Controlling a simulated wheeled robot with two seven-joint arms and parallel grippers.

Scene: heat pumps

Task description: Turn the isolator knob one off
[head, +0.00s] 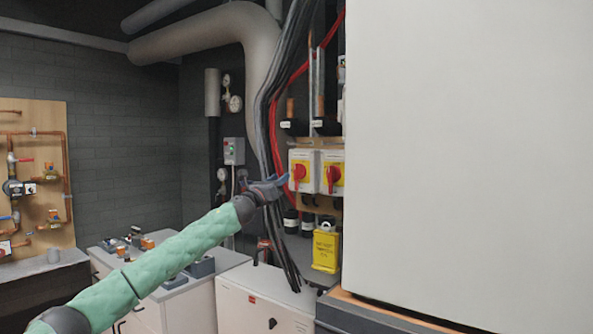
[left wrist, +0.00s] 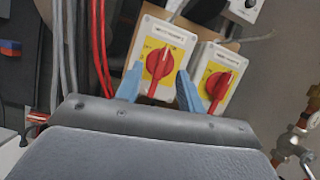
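Two white isolator boxes with yellow plates and red knobs are mounted side by side on a board. The left isolator knob (head: 299,173) and the right isolator knob (head: 333,176) show in the head view. In the left wrist view the left knob (left wrist: 159,63) and the right knob (left wrist: 219,86) both stand tilted from upright. My left gripper (head: 284,182) reaches up to the left box. In the left wrist view its two blue fingers (left wrist: 158,90) are apart, one on each side of the left knob's lower part; whether they touch it I cannot tell. My right gripper is not in view.
Black and red cables (head: 273,120) run down just left of the boxes. A large white panel (head: 470,150) fills the right side. A yellow box (head: 326,251) hangs below the isolators. A white cabinet (head: 262,303) stands beneath.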

